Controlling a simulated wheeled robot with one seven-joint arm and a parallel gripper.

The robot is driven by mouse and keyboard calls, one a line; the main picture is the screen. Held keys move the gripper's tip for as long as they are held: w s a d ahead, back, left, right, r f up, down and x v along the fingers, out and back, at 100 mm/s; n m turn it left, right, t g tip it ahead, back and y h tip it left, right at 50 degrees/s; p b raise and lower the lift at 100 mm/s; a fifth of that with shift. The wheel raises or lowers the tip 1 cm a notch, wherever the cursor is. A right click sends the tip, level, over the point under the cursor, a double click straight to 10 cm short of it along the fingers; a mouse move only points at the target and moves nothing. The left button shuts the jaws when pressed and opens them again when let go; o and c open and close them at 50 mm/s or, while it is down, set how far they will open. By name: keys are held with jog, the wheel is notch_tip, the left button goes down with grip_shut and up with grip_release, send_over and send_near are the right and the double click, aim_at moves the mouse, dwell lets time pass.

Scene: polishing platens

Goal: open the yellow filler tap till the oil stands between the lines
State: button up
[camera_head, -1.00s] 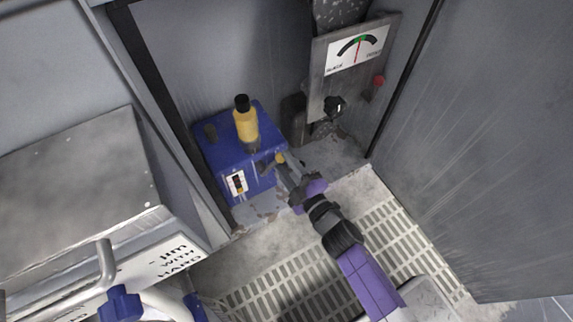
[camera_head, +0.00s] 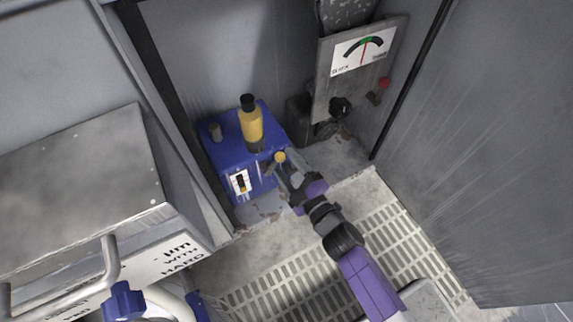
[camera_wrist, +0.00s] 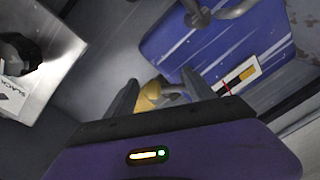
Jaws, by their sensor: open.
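The blue oil box (camera_head: 226,150) stands on the cabinet floor, with a yellow filler bottle (camera_head: 250,127) upright on top. The yellow tap knob (camera_head: 280,157) is at the box's right side, and it also shows in the wrist view (camera_wrist: 149,97). My gripper (camera_head: 284,168) is open at the knob, and in the wrist view its fingers (camera_wrist: 160,80) stand on either side of it. Whether they touch it I cannot tell. The sight window (camera_head: 240,182) shows amber in its lower part. In the wrist view the window (camera_wrist: 238,77) has a red mark, but the level against the lines is unclear.
A dial plate (camera_head: 361,50) with a black knob (camera_head: 340,107) and a red-tipped lever (camera_head: 383,85) is on the wall right of the box. A grey stub (camera_head: 214,132) is on the box top. A slatted grate (camera_head: 285,285) lies in front.

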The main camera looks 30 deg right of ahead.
jog(key=s+p, duration=0.2)
jog(key=s, duration=0.5)
jog(key=shift+s+d+r, duration=0.2)
jog(key=shift+s+d, duration=0.05)
jog(key=shift+s, duration=0.1)
